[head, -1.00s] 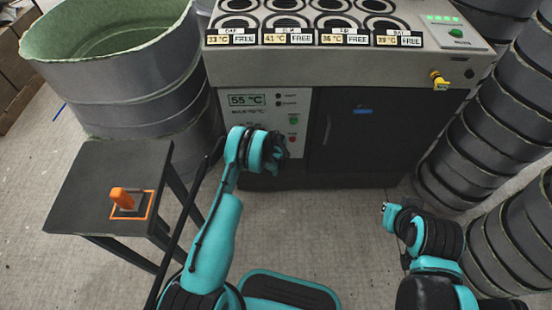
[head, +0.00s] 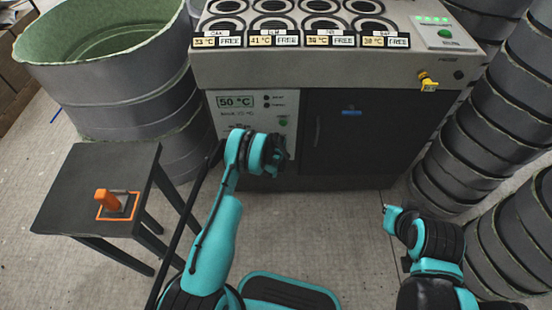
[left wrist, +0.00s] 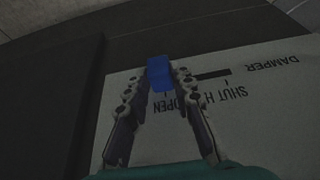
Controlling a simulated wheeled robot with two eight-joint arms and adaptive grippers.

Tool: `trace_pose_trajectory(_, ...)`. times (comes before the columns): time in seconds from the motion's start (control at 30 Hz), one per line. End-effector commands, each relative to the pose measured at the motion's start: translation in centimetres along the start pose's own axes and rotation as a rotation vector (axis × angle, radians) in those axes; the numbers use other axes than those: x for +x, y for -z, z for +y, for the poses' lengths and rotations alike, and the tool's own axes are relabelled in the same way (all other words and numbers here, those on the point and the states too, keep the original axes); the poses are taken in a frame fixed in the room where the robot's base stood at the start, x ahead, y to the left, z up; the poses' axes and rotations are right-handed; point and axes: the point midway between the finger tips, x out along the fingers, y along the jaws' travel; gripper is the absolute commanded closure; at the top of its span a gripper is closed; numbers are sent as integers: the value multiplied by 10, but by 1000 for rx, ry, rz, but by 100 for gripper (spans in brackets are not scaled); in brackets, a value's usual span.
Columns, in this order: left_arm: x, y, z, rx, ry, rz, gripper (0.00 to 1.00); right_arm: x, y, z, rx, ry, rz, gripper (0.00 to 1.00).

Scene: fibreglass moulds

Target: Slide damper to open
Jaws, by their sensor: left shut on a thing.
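The damper's blue knob (left wrist: 160,74) shows in the left wrist view between the fingertips of my left gripper (left wrist: 162,80), which is shut on it. A dark slot (left wrist: 212,74) runs to the right of the knob. The pale panel (left wrist: 240,105) reads DAMPER, SHUT and OPEN upside down; the knob sits at the OPEN word's end of the slot. In the head view my left gripper (head: 279,155) is at the oven's lower front panel (head: 232,112) and hides the knob. My right arm's end (head: 390,212) is low at the right, its jaws unclear.
The oven (head: 320,70) has round vents on top, a display reading 50 °C and a yellow valve (head: 428,81). A black table (head: 75,190) with an orange-handled tool (head: 108,201) stands left. A large drum (head: 110,100) and stacked moulds (head: 450,150) flank the oven.

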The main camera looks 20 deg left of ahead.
Motion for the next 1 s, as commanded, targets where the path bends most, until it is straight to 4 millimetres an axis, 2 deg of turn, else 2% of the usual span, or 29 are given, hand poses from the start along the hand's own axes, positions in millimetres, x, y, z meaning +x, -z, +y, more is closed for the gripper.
trace_pose_trajectory(0.03,0,0,5,1,-10,1,100,0,0,0,0,0,0,100)
trace_pose_trajectory(0.23,0,0,8,1,-15,2,100,0,0,0,0,1,0,100)
trace_pose_trajectory(0.27,0,0,8,1,-15,2,71,0,0,0,0,1,0,100)
trace_pose_trajectory(0.3,0,0,8,1,-15,2,61,0,0,0,0,1,0,100)
trace_pose_trajectory(0.33,0,0,8,2,-14,2,55,0,0,0,0,0,0,100)
trace_pose_trajectory(0.63,-1,0,6,1,-11,1,55,0,0,0,0,1,0,100)
trace_pose_trajectory(0.73,-7,0,5,1,-10,1,55,0,0,0,0,1,0,100)
trace_pose_trajectory(0.87,-26,0,5,1,-11,1,55,0,0,0,0,1,0,100)
trace_pose_trajectory(1.0,-57,0,6,2,-11,1,55,0,0,0,0,0,0,100)
